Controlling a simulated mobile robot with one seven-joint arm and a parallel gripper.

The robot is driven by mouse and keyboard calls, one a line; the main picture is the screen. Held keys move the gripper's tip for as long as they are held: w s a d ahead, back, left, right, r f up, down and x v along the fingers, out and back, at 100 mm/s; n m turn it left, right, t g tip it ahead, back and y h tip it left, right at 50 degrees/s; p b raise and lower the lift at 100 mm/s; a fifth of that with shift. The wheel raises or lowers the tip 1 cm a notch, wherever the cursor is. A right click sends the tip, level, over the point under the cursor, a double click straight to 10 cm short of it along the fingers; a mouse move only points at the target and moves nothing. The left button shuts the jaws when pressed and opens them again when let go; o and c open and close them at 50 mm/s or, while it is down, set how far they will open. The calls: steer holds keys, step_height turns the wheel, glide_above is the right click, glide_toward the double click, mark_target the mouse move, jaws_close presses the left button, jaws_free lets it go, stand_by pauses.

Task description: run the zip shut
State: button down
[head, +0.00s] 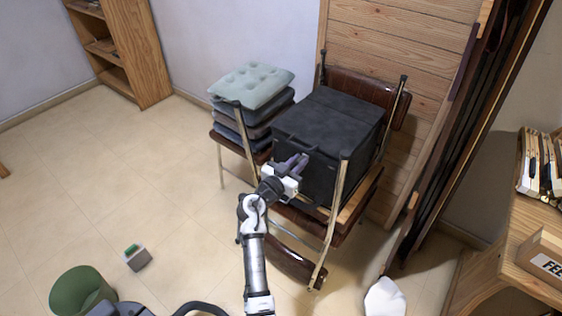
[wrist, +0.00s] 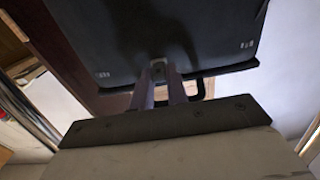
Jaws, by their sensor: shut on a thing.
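A black soft case (head: 335,120) with a flat top rests on a brown chair, beside a stack of cushions. My gripper (head: 299,163) is at the upper part of the case's front face, near its left end. In the wrist view, a large dark panel of the case (wrist: 150,30) fills the top. The two fingers of my gripper (wrist: 159,76) are closed together on a small grey piece at its edge, seemingly the zip pull (wrist: 157,67). A black loop handle (wrist: 202,90) lies just right of the fingers. The zip's teeth cannot be made out.
The brown chair (head: 293,266) has metal legs close around the case. Stacked cushions (head: 252,86) stand at its left, a wooden panel (head: 395,50) behind. A green bin (head: 82,290) and small grey box (head: 137,258) are on the floor. The left floor is largely clear.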

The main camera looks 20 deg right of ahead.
glide_toward(332, 168)
steer(key=x, duration=0.5)
steer(key=shift+w+d+b, duration=0.1)
steer(key=shift+w+b, duration=0.1)
steer(key=shift+b, duration=0.2)
steer(key=shift+d, duration=0.1)
steer(key=c, duration=1.4)
jaws_free()
steer(key=shift+s+r, duration=0.1)
steer(key=shift+s, duration=0.05)
steer(key=shift+s+a, duration=0.2)
steer(key=shift+a, duration=0.3)
steer(key=b+v, duration=0.4)
steer(key=v, duration=0.9)
steer(key=shift+d, duration=0.1)
